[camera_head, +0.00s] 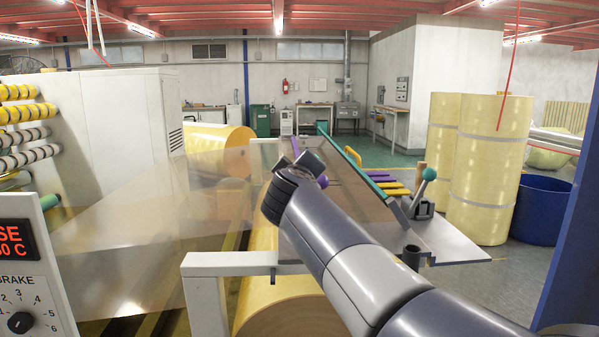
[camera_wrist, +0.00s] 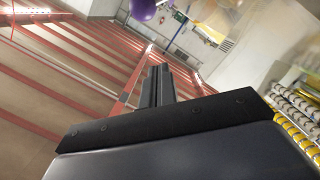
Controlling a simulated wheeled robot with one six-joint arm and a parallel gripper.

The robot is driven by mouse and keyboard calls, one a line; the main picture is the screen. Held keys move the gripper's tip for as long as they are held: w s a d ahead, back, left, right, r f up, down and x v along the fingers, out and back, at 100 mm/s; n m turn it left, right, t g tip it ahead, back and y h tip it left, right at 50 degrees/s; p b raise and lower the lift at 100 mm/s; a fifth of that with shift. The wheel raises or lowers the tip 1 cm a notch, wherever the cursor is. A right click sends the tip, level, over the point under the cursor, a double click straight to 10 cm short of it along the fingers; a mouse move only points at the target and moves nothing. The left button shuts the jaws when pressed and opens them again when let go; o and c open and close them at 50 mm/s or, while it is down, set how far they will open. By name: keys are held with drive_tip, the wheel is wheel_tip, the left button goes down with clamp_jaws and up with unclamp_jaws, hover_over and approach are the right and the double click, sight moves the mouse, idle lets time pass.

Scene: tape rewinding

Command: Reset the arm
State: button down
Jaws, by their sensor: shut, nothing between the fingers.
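My arm (camera_head: 335,235) reaches from the lower right of the head view up to the middle, over the machine. The wrist view is tilted and looks toward the red ceiling beams (camera_wrist: 85,60). My gripper touches nothing that I can see.
A lever with a teal knob (camera_head: 429,174) stands right of my arm on a grey plate (camera_head: 455,246). Clear film (camera_head: 130,225) spans the left. A white frame (camera_head: 205,290) is below. Tall yellow rolls (camera_head: 490,165) and a blue bin (camera_head: 541,210) stand at right.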

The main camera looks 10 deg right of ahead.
drive_tip(key=shift+s+a, duration=0.15)
drive_tip(key=shift+s, duration=0.6)
drive_tip(key=w+d, duration=0.1)
drive_tip(key=w, duration=0.2)
drive_tip(key=w+d+f, duration=0.1)
drive_tip(key=w, duration=0.2)
drive_tip(key=w+d+f, duration=0.1)
drive_tip(key=w, duration=0.1)
drive_tip(key=shift+w+d+p, duration=0.1)
drive_tip(key=shift+w+p, duration=0.25)
drive_tip(key=shift+w, duration=0.05)
drive_tip(key=shift+s+d+f, duration=0.2)
drive_tip(key=shift+d+f, duration=0.05)
drive_tip(key=shift+f, duration=0.05)
drive_tip(key=shift+d, duration=0.1)
